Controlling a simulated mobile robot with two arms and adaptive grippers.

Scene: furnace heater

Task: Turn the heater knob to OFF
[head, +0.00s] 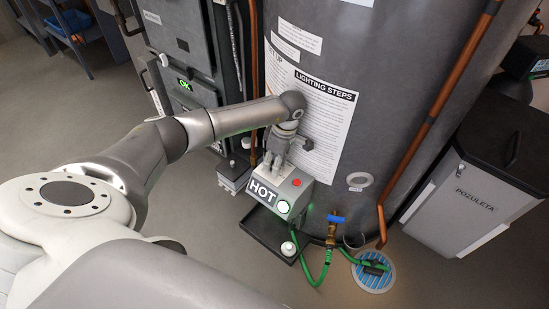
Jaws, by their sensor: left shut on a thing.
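The grey water heater tank (385,100) stands upright in the middle right of the head view. A small grey control box (292,190) sits low on its front, with a "HOT" label, a lit green round light and a red button. My left arm reaches in from the left, and my left gripper (272,166) points down at the top of this box. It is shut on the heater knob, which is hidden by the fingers. The knob's setting cannot be read. My right gripper is not in view.
A blue-handled valve (334,221) and green hose (322,262) are below the box, beside a floor drain (373,271). A black tray (266,230) lies under it. Copper pipes run along the tank. A grey bin (470,185) stands right.

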